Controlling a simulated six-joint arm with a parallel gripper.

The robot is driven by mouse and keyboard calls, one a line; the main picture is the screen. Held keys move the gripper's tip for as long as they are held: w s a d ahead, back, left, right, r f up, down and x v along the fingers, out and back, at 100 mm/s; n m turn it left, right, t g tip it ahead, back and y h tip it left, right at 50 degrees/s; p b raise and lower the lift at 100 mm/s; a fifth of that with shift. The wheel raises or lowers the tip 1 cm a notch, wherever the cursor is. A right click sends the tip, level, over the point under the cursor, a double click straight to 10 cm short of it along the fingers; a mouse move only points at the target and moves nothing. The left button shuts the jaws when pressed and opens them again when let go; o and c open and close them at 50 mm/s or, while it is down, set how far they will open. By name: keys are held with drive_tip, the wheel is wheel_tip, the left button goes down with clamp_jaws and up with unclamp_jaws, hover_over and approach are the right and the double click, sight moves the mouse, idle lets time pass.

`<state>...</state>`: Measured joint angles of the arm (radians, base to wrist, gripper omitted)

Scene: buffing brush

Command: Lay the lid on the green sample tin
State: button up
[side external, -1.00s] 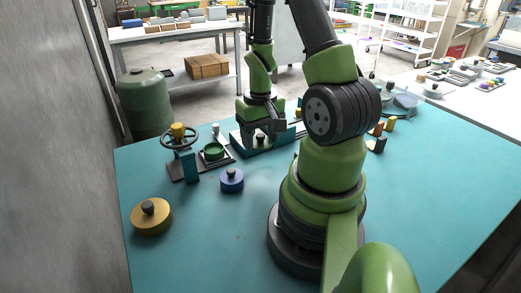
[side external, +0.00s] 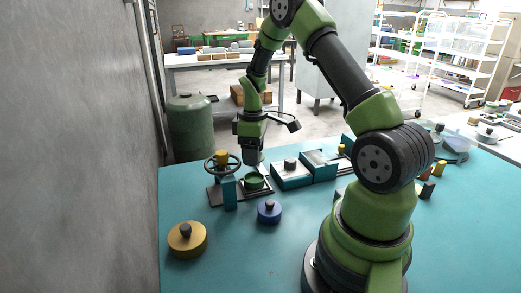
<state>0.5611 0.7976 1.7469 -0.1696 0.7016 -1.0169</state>
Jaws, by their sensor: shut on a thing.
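The green sample tin (side external: 254,183) stands open on a dark base plate, left of the middle of the teal table. My gripper (side external: 252,156) points down just above and slightly behind the tin. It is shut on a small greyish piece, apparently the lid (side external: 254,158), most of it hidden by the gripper. A narrow gap seems to separate it from the tin's rim; whether it is centred cannot be told from this side.
A handwheel (side external: 222,164) on a teal post stands left of the tin. A blue knobbed tin (side external: 269,212) and yellow knobbed tin (side external: 187,240) sit nearer. The front middle table is clear.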

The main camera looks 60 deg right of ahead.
drive_tip(key=shift+f, duration=2.6)
drive_tip(key=shift+f, duration=0.4)
drive_tip(key=o, duration=1.2)
drive_tip(key=shift+c, duration=0.2)
drive_tip(key=shift+r, duration=3.6)
